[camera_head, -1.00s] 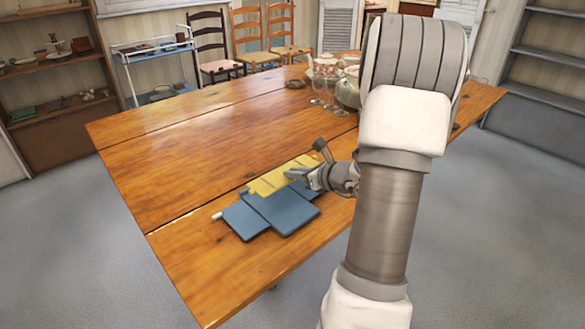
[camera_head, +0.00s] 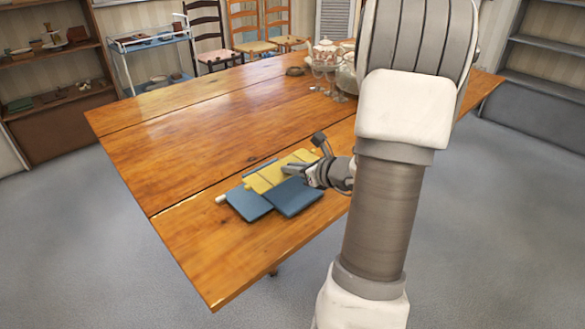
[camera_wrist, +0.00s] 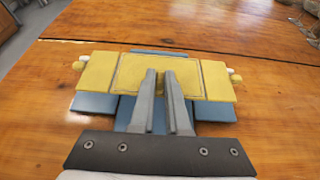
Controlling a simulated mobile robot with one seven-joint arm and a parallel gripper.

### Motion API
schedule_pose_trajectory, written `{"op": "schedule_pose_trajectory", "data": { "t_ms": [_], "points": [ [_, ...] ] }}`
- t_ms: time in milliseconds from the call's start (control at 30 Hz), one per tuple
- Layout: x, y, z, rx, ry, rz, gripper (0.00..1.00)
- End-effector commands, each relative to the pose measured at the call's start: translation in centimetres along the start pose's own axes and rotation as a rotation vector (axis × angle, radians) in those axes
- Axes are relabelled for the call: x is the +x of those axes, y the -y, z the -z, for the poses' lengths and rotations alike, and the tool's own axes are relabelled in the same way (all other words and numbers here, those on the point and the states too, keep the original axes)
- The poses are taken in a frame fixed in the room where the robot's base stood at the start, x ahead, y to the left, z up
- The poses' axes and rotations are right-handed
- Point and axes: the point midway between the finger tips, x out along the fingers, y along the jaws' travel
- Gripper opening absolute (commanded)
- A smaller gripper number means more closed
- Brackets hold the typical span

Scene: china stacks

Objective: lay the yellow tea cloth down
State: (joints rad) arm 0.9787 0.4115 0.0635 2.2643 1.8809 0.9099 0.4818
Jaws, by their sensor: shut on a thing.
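The yellow tea cloth (camera_head: 268,177) lies flat across the blue cloths (camera_head: 294,198) near the table's front edge. In the wrist view the yellow cloth (camera_wrist: 135,74) spreads wide to both sides of my gripper (camera_wrist: 162,75). Blue cloth (camera_wrist: 98,103) shows below it and a thin blue strip beyond it. My gripper (camera_head: 285,169) comes from the right, its fingertips close together at the yellow cloth's near middle. The pinched part is hidden between the fingers. I cannot tell whether the yellow cloth fully rests on the blue.
Pale rounded ends (camera_head: 221,199) stick out beside the cloths. Glasses (camera_head: 330,72) and a teapot (camera_head: 325,46) stand at the table's far side, partly behind my arm. The wooden table (camera_head: 190,120) is clear left of the cloths and behind them.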

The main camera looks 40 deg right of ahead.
Motion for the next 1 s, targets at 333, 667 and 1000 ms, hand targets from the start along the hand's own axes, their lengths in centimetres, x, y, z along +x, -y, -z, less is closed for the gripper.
{"op": "schedule_pose_trajectory", "data": {
  "t_ms": [333,667,1000],
  "points": [
    [1.5,0.0,3.1,0.0,0.0,-0.001,0.0],
    [2.2,0.0,4.6,0.0,0.0,0.0,0.0],
    [2.1,0.0,4.6,0.0,0.0,0.0,0.0]
  ]
}}
